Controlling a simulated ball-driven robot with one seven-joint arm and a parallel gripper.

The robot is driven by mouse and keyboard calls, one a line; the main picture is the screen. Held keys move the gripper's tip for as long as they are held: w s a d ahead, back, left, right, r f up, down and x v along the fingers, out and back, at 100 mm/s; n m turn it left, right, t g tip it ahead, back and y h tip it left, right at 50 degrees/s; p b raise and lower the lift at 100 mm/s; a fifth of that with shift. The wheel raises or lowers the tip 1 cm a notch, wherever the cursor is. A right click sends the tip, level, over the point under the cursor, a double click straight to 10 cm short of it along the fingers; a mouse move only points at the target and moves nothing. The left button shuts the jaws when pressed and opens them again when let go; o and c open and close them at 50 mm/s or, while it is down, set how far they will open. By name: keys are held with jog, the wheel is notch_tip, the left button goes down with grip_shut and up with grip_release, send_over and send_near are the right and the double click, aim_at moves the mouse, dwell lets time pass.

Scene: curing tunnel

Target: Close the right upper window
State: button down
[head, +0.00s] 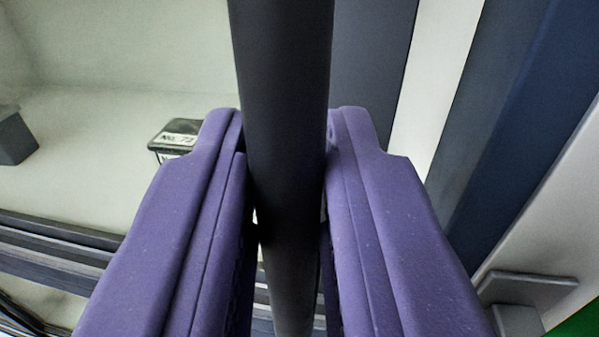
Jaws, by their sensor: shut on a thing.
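My gripper (287,175) has two purple fingers, and they are shut on a dark round bar (284,80). The bar runs from the top of the view down between the fingers and looks like a handle. A dark blue-grey frame piece (372,60) stands just behind the bar on the right, perhaps part of the window. Whether the bar belongs to the right upper window, and how far that window is open, I cannot tell from this close view.
At the left is a pale interior surface (70,130) with a small dark labelled box (177,136) and a grey block (14,137). Dark rails (60,245) cross the lower left. A wide dark blue post (515,120) and a grey bracket (525,290) are at the right.

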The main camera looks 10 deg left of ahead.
jog(key=d+p, duration=0.1)
jog(key=d, duration=0.1)
jog(key=shift+d+r, duration=0.1)
jog(key=shift+d, duration=0.25)
jog(key=c, duration=1.2)
grip_release()
jog(key=shift+d, duration=0.25)
jog(key=s+d+b, duration=0.1)
jog(key=s+b, duration=0.1)
jog(key=s, duration=0.5)
jog(key=shift+s+d, duration=0.15)
jog(key=shift+s, duration=0.15)
